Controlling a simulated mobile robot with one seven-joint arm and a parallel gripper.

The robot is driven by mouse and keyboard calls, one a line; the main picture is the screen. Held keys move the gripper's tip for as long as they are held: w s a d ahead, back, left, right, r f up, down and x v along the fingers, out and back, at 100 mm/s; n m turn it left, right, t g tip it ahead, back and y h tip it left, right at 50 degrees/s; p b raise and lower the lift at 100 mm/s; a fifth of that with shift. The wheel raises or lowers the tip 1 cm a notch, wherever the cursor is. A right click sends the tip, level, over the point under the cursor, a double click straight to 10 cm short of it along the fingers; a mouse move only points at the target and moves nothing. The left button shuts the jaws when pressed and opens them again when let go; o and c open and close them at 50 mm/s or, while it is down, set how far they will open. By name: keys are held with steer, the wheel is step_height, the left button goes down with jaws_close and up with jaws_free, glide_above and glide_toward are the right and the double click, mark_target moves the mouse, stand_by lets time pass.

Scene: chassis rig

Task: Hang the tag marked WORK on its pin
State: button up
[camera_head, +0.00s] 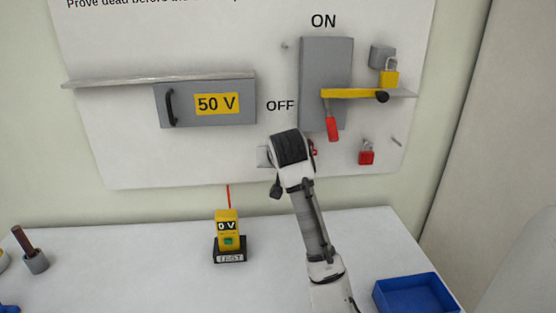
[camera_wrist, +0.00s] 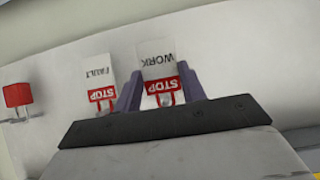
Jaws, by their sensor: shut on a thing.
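The white tag marked WORK (camera_wrist: 157,55), with a red STOP band, shows upside down in the wrist view. It is between the two fingers of my gripper (camera_wrist: 160,82), which are shut on it. The tag is close to the white board, and I cannot tell whether it still touches a pin. In the head view my gripper (camera_head: 290,150) is at the board below the OFF mark and hides the tag. A bare pin (camera_head: 397,141) sticks out at the board's right. Another small pin (camera_head: 285,45) is left of the switch box.
A tag marked FAULT (camera_wrist: 98,76) hangs just beside the WORK tag. A red padlock (camera_head: 366,155) hangs to the right. The switch box (camera_head: 318,70) has a yellow bar and red handle across it. A tester (camera_head: 228,228) and blue tray (camera_head: 412,294) are on the table.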

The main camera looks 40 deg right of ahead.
steer(key=o, duration=1)
steer(key=b+v, duration=0.3)
steer(key=v, duration=1.1)
steer(key=shift+f, duration=0.1)
steer(key=shift+a+f, duration=0.1)
